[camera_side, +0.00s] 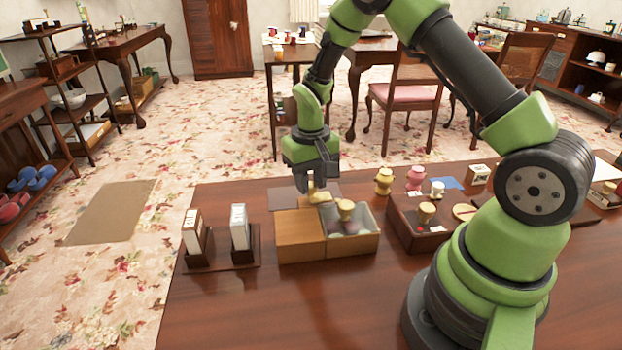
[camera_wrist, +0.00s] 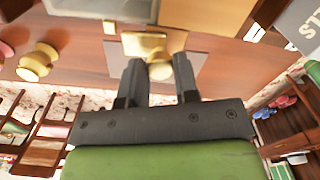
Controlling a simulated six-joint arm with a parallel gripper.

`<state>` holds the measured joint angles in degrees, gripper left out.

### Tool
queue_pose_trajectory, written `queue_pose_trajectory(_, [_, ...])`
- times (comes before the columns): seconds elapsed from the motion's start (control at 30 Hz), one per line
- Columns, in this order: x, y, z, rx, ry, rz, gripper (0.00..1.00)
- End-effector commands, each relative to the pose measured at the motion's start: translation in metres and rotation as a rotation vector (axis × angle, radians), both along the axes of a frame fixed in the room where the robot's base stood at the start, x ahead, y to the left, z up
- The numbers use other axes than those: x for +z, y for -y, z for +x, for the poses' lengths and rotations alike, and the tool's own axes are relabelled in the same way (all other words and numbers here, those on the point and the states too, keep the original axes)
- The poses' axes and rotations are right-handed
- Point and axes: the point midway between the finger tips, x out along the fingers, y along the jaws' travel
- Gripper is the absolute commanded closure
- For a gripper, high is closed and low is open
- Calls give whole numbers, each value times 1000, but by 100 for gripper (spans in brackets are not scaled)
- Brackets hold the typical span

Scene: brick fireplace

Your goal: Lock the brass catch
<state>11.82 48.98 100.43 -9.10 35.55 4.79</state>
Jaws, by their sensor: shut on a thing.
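The brass catch (camera_side: 321,197) sits at the back edge of a wooden box (camera_side: 302,249) on the table. In the wrist view the brass catch (camera_wrist: 143,44) shows as a shiny plate with a rounded knob (camera_wrist: 160,70) at its near end. My gripper (camera_side: 310,188) points down behind the box and is shut on the catch's knob. Its two fingers (camera_wrist: 159,67) stand on either side of the knob in the wrist view. The fingers partly hide the catch in the side view, and I cannot tell whether it is locked.
The box's right part has a pale, clear-looking top with a yellowish knob-like piece (camera_side: 346,208). A dark holder (camera_side: 222,263) with white-faced blocks stands left. A reddish tray (camera_side: 412,238), yellow pot (camera_side: 384,181) and pink pot (camera_side: 415,177) stand right. The front table is clear.

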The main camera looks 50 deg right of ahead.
Motion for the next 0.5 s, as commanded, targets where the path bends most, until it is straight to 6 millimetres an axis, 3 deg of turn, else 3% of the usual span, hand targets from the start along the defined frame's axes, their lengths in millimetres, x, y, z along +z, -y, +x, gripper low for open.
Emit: queue_pose_trajectory(0.5, [1, 0, 1, -91, 5, 0, 95])
